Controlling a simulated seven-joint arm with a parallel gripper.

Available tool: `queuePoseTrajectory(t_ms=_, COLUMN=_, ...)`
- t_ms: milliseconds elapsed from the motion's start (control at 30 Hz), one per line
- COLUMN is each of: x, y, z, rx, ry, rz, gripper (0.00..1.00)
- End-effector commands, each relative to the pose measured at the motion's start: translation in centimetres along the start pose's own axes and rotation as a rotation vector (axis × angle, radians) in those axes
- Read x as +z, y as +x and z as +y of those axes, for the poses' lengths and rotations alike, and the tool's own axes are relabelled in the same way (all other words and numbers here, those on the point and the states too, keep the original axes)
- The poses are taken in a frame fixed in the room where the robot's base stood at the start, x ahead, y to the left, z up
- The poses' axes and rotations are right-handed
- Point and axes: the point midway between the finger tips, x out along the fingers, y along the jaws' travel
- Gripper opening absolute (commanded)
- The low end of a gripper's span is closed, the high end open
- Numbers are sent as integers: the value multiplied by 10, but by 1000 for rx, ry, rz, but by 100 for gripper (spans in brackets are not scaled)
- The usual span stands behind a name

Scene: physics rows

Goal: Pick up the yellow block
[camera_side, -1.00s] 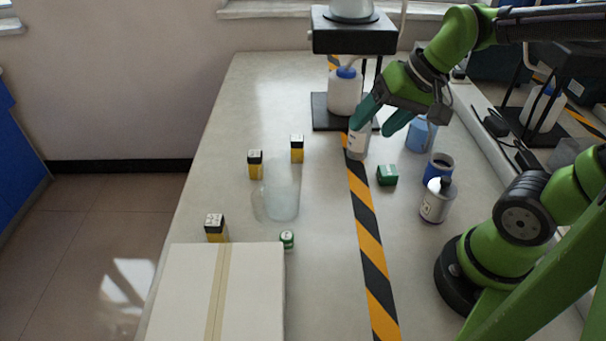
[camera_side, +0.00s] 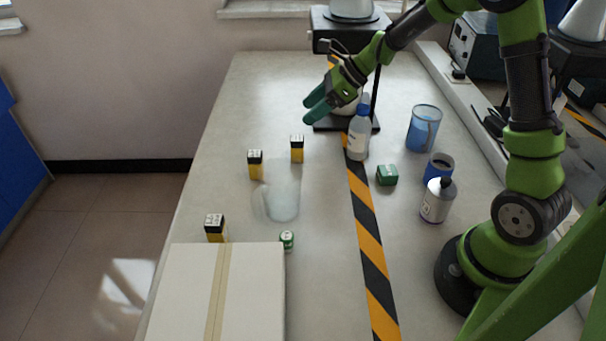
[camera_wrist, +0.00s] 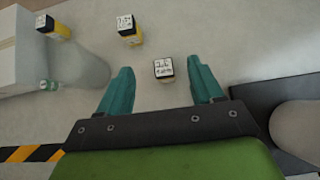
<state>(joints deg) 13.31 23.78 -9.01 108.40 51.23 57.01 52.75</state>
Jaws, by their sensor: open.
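Three yellow blocks with black upper parts and white labelled tops stand upright on the table. One is nearest my gripper (camera_side: 297,149), one is just left of it (camera_side: 255,165), and one is by the white box (camera_side: 215,228). My gripper (camera_side: 312,108) is open and empty, above the table at the back. In the wrist view, one yellow block (camera_wrist: 164,70) appears between and beyond the fingertips (camera_wrist: 159,66), not touched. The other two yellow blocks (camera_wrist: 129,30) (camera_wrist: 55,27) lie farther off to the left.
A clear glass vessel (camera_side: 282,200) stands in front of the blocks. A white box (camera_side: 190,290) fills the front left. A black stand (camera_side: 352,27) is behind my gripper.

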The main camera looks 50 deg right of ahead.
Motion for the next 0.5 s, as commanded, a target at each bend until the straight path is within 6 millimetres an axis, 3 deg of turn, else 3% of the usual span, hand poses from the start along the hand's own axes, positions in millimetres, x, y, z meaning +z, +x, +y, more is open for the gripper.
queuePoseTrajectory(t_ms=100, x=-20, y=19, z=1, rx=3, ry=5, rz=3, gripper=66)
queuePoseTrajectory(t_ms=267, x=-38, y=37, z=0, rx=2, ry=1, rz=3, gripper=66)
queuePoseTrajectory(t_ms=500, x=-37, y=55, z=1, rx=3, ry=-4, rz=2, gripper=66)
